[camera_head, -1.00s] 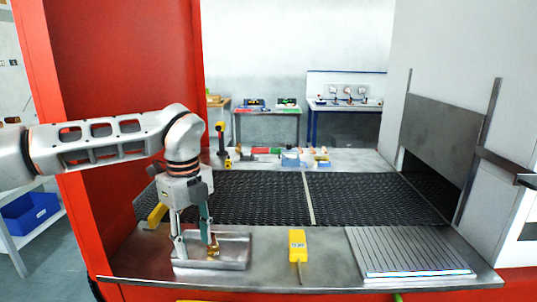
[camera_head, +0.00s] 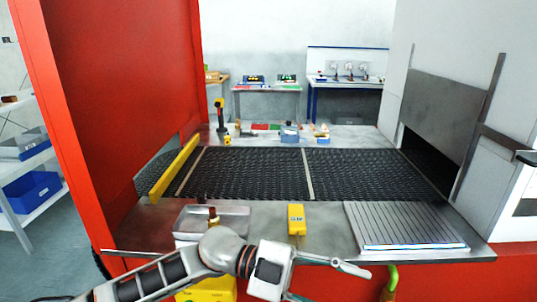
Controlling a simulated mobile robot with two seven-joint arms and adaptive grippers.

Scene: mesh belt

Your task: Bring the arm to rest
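My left arm comes in low from the left, across the front of the counter. My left gripper (camera_head: 335,284) points right, in front of the counter's front edge. Its two fingers are spread apart and nothing shows between them. A shallow metal tray (camera_head: 236,222) sits on the counter behind the arm. A small brass-coloured piece (camera_head: 213,215) stands in the tray, apart from the gripper; the arm hides the tray's front part. My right gripper is not in view.
A yellow handheld device (camera_head: 296,219) lies on the counter, with a ribbed metal plate (camera_head: 405,226) to its right. The dark mesh belt (camera_head: 250,175) runs behind, with a yellow bar (camera_head: 175,166) at its left. A yellow object (camera_head: 208,290) shows below the arm.

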